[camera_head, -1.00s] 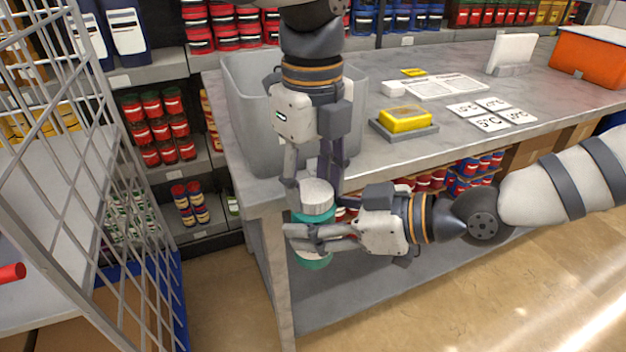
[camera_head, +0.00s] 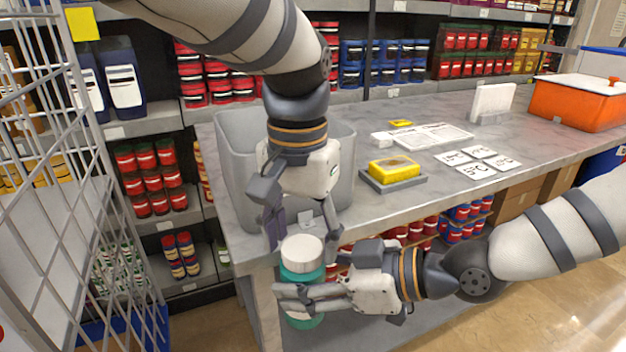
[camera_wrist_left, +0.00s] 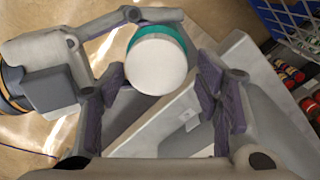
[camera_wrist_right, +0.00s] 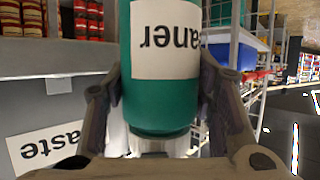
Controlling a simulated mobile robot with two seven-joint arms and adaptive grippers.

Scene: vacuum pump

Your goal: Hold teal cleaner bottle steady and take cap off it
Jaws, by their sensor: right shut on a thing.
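The teal cleaner bottle (camera_head: 303,275) is upright in front of the grey table's near-left corner, with its white cap (camera_head: 301,250) on top. My right gripper (camera_head: 300,294) is shut on the bottle's body from the right. In the right wrist view, the bottle's teal body (camera_wrist_right: 160,100) and upside-down white label stand between the fingers. My left gripper (camera_head: 303,232) is open above the cap, its fingers apart. In the left wrist view, the round white cap (camera_wrist_left: 158,66) lies between the spread fingers, with a teal rim behind it.
A grey bin (camera_head: 345,160) stands on the table behind my left gripper. A yellow sponge (camera_head: 394,165) on a grey tray, white cards (camera_head: 480,163) and an orange box (camera_head: 580,103) are farther right. A wire cage (camera_head: 60,200) stands at the left.

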